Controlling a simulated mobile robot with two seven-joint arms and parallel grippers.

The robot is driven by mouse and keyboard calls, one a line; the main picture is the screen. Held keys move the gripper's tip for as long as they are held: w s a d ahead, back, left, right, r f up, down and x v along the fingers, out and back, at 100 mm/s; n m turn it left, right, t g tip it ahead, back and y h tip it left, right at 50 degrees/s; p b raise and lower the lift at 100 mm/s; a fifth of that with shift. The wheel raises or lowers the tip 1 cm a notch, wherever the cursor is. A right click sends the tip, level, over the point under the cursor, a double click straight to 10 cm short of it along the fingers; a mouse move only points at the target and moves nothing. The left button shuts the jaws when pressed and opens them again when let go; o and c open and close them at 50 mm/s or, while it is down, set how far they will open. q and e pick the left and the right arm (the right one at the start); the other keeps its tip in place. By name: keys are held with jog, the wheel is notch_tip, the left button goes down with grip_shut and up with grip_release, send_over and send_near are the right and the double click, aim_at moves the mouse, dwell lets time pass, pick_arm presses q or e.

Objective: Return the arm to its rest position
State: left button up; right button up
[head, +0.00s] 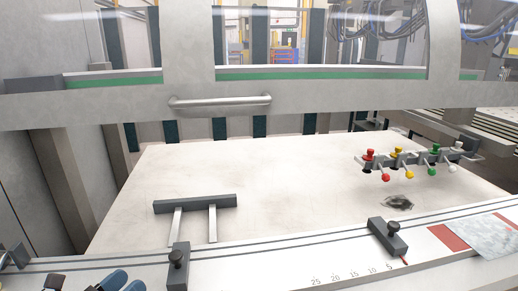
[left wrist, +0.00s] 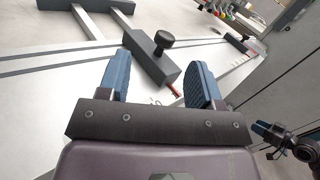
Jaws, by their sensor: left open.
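A dark stop block with a black knob (head: 178,268) sits on the scale rail just right of the gripper in the head view. This block (left wrist: 148,60) lies beyond the fingertips in the wrist view. A dark arm end with blue tips, apparently my right gripper (left wrist: 272,135), shows small at the right edge there; its opening is unclear.
A second stop block (head: 386,238) sits farther right on the scale rail (head: 300,262). A dark bracket on two legs (head: 195,203) lies on the pale table (head: 290,185). Coloured-knob clamps (head: 420,158) stand back right. A machine crossbar with handle (head: 220,104) spans above. A red-and-grey sheet (head: 480,238) lies right.

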pick_arm(q)
jog(key=s+a+f+n+g+y, duration=0.1)
jog(key=s+a+f+n+y, duration=0.2)
jog(key=n+y, duration=0.7)
jog(key=s+a+f+n+g+y, duration=0.1)
jog(key=s+a+n+g+y, duration=0.2)
jog(key=n, duration=1.4)
jog(key=s+d+f+n+g+h, duration=0.2)
jog(key=s+d+f+n+g, duration=0.25)
jog(key=s+n, duration=0.2)
jog(key=s+d+f+n+g+h, duration=0.25)
jog(key=s+f+n+g, duration=0.2)
jog(key=s, duration=0.25)
jog(key=w+f+t, duration=0.7)
jog(key=f, duration=0.3)
jog(key=shift+d, duration=0.3)
pick_arm(e)
jog(key=shift+s+d+f, duration=0.1)
jog(key=shift+s+f, duration=0.3)
jog(key=shift+s, duration=0.2)
jog(key=shift+w, duration=0.15)
